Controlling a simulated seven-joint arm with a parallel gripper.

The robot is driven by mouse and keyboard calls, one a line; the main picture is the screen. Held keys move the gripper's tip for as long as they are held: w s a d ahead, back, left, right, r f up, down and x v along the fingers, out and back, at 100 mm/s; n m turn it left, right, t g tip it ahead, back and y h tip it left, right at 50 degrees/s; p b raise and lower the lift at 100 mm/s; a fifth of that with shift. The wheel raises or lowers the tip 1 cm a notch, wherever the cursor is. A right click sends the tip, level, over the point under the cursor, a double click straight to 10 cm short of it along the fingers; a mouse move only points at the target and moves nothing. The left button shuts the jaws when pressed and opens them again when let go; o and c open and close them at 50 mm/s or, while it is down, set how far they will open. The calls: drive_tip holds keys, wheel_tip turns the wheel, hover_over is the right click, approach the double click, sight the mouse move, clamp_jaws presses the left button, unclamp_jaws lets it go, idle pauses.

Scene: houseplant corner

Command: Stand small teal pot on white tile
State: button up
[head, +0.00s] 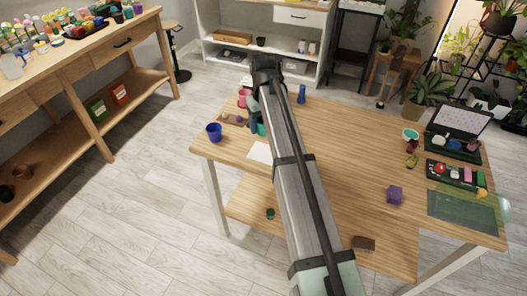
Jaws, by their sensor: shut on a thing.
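The small teal pot (262,129) shows partly beside my arm, near the far left of the table, with the rest hidden behind the arm. My gripper (254,122) points down there and is shut on it. The jaws are small and largely covered by my arm. The white tile (259,153) lies flat on the table just nearer than the pot, its right side hidden by the arm. I cannot tell how high the pot is above the table.
A blue pot (213,132) stands left of the tile, near the table's left edge. A pink pot (244,97) and a wooden tray (225,117) are close by. A purple block (394,194), a teal-rimmed bowl (411,135) and open cases stand right.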

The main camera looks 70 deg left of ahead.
sight(264, 153)
drive_tip(key=shift+f, duration=4.95)
drive_tip(key=shift+f, duration=0.1)
drive_tip(key=o, duration=1.1)
drive_tip(key=shift+c, duration=0.2)
wheel_tip(264, 153, up, 12)
drive_tip(key=shift+r, duration=0.1)
